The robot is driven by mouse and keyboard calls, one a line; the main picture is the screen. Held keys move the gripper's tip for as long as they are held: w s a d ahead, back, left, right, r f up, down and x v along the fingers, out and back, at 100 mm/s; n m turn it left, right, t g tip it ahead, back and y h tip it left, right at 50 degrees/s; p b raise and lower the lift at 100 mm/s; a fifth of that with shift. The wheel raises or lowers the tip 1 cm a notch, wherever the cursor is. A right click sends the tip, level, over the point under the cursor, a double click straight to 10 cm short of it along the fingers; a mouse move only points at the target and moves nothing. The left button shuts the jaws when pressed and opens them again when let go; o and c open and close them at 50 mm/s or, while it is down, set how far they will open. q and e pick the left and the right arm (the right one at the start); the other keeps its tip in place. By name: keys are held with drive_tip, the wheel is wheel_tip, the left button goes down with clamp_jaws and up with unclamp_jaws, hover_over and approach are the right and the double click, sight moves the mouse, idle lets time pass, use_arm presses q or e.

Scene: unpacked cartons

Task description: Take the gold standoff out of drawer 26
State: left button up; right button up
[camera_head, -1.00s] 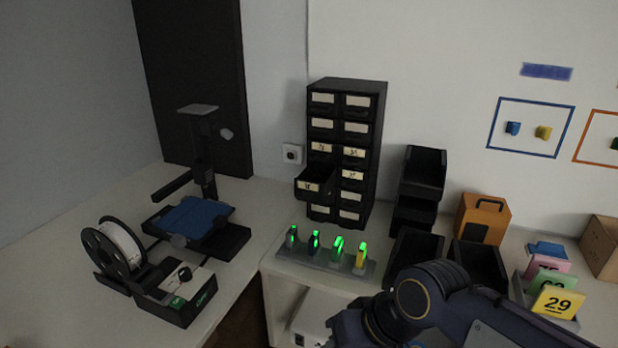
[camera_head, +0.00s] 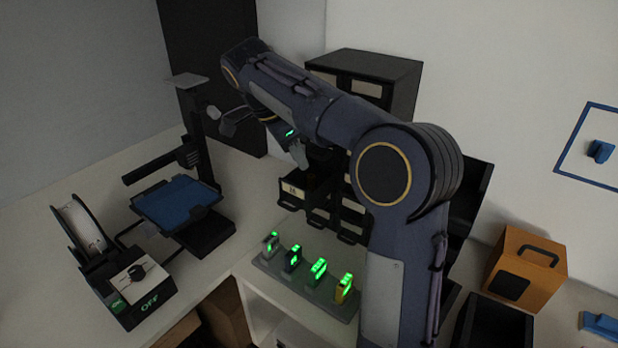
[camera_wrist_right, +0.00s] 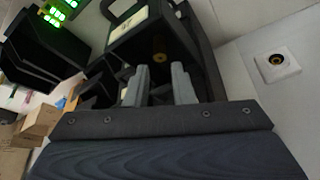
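One drawer of the black cabinet (camera_head: 405,85) is pulled out, and its pale label (camera_head: 293,190) is too small to read surely. The open drawer (camera_wrist_right: 118,45) shows in the right wrist view with a small gold standoff (camera_wrist_right: 160,57) lying inside its dark interior. My right gripper (camera_head: 300,155) is above the open drawer, its fingers pointing down. In the wrist view its two grey fingers (camera_wrist_right: 160,84) are apart, with the standoff just beyond their tips and nothing between them. My left gripper is not in view.
My right arm covers much of the cabinet. A rack of green-lit devices (camera_head: 312,290) stands in front of it. A printer with a blue bed (camera_head: 175,203) and a spool (camera_head: 80,225) are left. An orange box (camera_head: 527,270) and black bins are right. A wall socket (camera_wrist_right: 277,59) is nearby.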

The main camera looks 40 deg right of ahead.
sight(308, 176)
drive_tip(key=x, duration=0.6)
drive_tip(key=shift+d+f, duration=0.1)
drive_tip(key=shift+f, duration=0.3)
clamp_jaws()
drive_tip(key=shift+r+b, duration=0.2)
drive_tip(key=shift+b, duration=0.1)
